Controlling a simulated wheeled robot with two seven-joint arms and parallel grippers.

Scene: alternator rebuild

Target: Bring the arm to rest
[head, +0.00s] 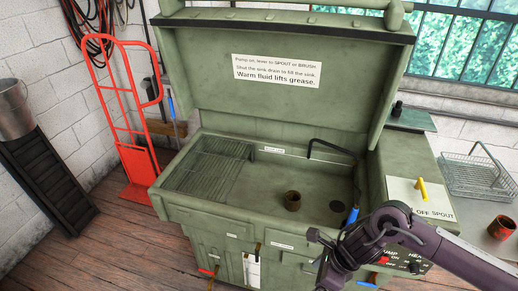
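My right arm comes in from the right edge and ends at my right gripper (322,240), in front of the parts washer's front edge at lower middle. The gripper is small and dark here, and I cannot tell whether its fingers are open or shut. I see nothing clearly held in it. My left gripper is not in view. The green parts washer (345,180) stands with its lid up. A brown cup-like part (293,201) sits upright on the sink floor, apart from the gripper. The arm hides part of the washer's front panel.
A blue-tipped brush or nozzle (351,216) is at the sink's right front. A yellow lever (421,190) stands on the right panel. A wire basket (480,177) and red cup (502,227) are at the right.

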